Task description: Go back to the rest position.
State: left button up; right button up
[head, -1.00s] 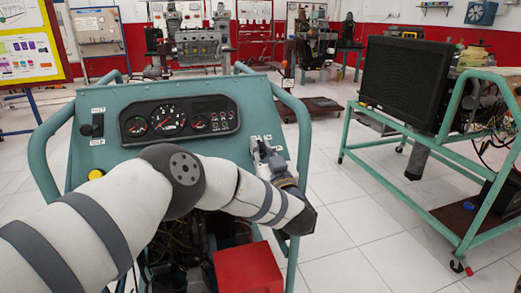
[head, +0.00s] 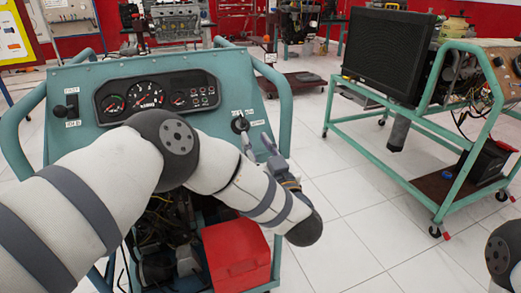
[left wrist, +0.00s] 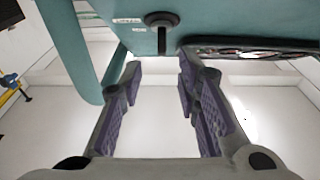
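My left gripper (head: 258,142) is open and empty. It is just in front of the right side of the teal engine-trainer panel (head: 75,80), below a small black knob or key switch (head: 240,123). In the left wrist view the two fingers of my left gripper (left wrist: 160,75) are spread apart. The black switch (left wrist: 160,22) shows there above and between them, apart from the fingertips. Only bare pale floor shows between the fingers. My right gripper is not in view; a rounded part of my right arm shows at the lower right edge of the head view.
A dashboard with gauges (head: 157,98) is set in the panel. A red box (head: 236,257) sits below my left forearm. A second trainer with a black radiator (head: 386,55) on a teal frame stands to the right. Open tiled floor (head: 345,215) lies between the trainers.

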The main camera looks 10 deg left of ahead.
pick_arm(q)
jog(key=v, duration=0.3)
jog(key=shift+s+d, duration=0.15)
jog(key=shift+s, duration=0.05)
jog(key=shift+f, duration=0.1)
